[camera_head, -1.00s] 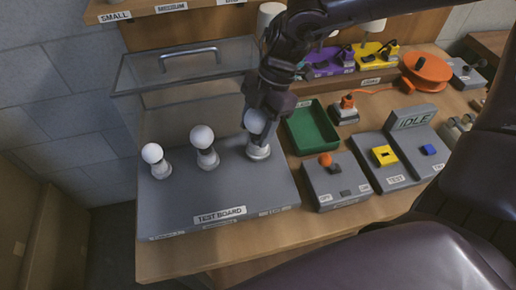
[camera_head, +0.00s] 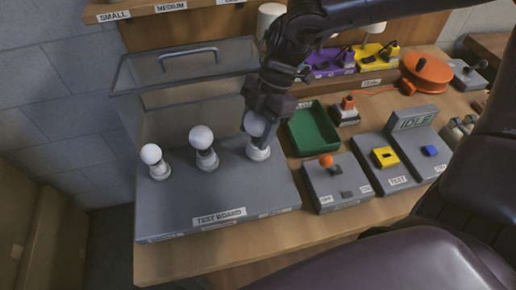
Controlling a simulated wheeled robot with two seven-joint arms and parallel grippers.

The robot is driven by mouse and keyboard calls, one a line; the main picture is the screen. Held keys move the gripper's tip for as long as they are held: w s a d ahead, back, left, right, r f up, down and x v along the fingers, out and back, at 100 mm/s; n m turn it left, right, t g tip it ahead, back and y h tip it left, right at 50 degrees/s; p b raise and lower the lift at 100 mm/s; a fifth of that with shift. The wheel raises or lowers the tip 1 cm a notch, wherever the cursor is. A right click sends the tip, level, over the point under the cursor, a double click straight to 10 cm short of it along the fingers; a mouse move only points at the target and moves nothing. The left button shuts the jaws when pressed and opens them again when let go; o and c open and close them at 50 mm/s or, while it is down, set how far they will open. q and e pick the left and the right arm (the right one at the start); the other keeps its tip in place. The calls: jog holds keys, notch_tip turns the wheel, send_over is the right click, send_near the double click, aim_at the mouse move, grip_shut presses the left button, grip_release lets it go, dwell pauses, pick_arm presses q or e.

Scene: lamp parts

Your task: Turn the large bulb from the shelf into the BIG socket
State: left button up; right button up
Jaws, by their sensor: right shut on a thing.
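The grey test board (camera_head: 222,190) has three sockets in a row, each with a white round bulb above it. The large bulb (camera_head: 254,125) is at the rightmost socket (camera_head: 258,152), upright and in line with it. My right gripper (camera_head: 257,122) comes down from above and is shut on this bulb, hiding its upper part. How deep its thread sits cannot be seen. The left bulb (camera_head: 151,154) and middle bulb (camera_head: 201,137) stand in their own sockets. My left gripper is not in view.
A clear lid with a handle (camera_head: 189,54) stands open behind the board. A green tray (camera_head: 313,130), a switch box with an orange knob (camera_head: 326,160) and a test unit marked IDLE (camera_head: 416,122) lie to the right. A labelled shelf (camera_head: 172,9) is above.

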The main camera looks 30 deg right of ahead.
jog(key=shift+f+b, duration=0.3)
jog(key=shift+b, duration=0.1)
dwell(0.8)
dwell(0.7)
jog(key=shift+o, duration=1.2)
jog(key=shift+c, duration=1.2)
jog(key=shift+s+f+b, duration=0.1)
jog(key=shift+f+b, duration=0.1)
jog(key=shift+b, duration=0.15)
